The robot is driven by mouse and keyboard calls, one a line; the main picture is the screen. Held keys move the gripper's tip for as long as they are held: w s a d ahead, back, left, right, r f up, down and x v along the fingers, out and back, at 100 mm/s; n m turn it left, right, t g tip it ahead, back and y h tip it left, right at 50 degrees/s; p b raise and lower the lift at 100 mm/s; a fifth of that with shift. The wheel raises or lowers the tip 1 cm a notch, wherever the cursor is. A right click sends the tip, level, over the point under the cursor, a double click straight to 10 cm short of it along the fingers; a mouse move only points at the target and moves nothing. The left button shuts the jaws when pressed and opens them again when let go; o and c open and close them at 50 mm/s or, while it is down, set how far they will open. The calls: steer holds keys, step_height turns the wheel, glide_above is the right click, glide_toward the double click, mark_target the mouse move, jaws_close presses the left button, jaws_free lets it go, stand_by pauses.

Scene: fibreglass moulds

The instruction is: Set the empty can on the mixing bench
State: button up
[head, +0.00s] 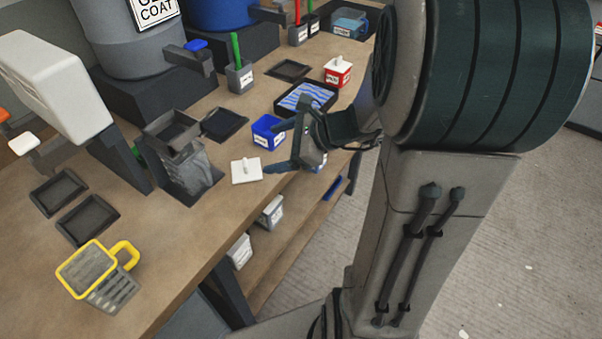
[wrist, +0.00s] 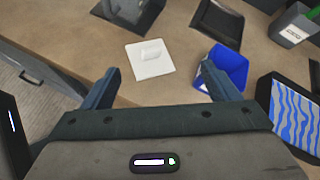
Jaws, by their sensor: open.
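A small open blue can (head: 268,131) with a white label stands on the wooden bench (head: 215,225). In the wrist view the blue can (wrist: 233,68) shows a blue inside with no contents that I can make out. My gripper (head: 277,148) is open over the bench's front edge, its fingers spread. In the wrist view my gripper (wrist: 160,75) has nothing between its fingers. The right finger overlaps the near side of the blue can; I cannot tell if they touch. A flat white lid (head: 246,170) with a knob lies beside it, between the fingertips in the wrist view.
A red can (head: 338,71) with a white lid and a black tray (head: 308,97) of blue-striped material stand farther back. A yellow-rimmed container (head: 86,267) is at the near left. Pale cans (head: 270,212) sit on the shelf below.

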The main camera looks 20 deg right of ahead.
steer(key=s+a+n+g+h, duration=0.3)
steer(key=s+a+n+g, duration=0.1)
steer(key=s+n, duration=0.55)
steer(key=s+d+r+n+h, duration=0.1)
steer(key=s+d+n+h, duration=0.3)
steer(key=n, duration=0.8)
steer(key=shift+s+r+h, duration=0.3)
steer(key=shift+h, duration=0.8)
